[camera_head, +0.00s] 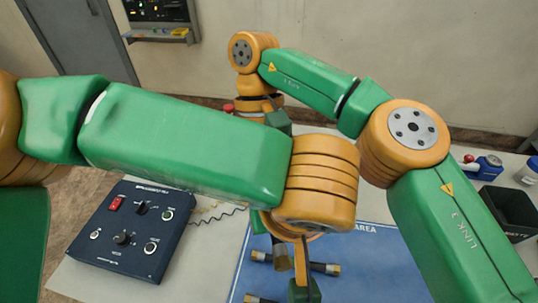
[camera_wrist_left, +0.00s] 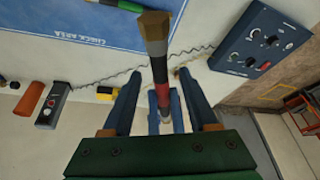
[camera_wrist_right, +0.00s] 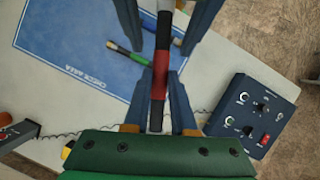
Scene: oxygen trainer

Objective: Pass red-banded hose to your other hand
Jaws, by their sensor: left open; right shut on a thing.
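The red-banded hose (camera_wrist_left: 157,65) is a dark tube with a brass end and a red band. My right gripper (camera_wrist_right: 161,78) is shut on it, and the red band (camera_wrist_right: 160,70) shows at its fingertips. My left gripper (camera_wrist_left: 159,76) is open, with one finger on each side of the hose and gaps between. The two grippers face each other along the hose. In the head view my arms hide most of the hose and grippers.
A blue check-area mat (camera_head: 375,262) lies on the table below, with a green-banded hose (camera_wrist_right: 126,51) and other hoses on it. A dark control box (camera_head: 130,230) stands at left. A black bin (camera_head: 508,210) stands at right.

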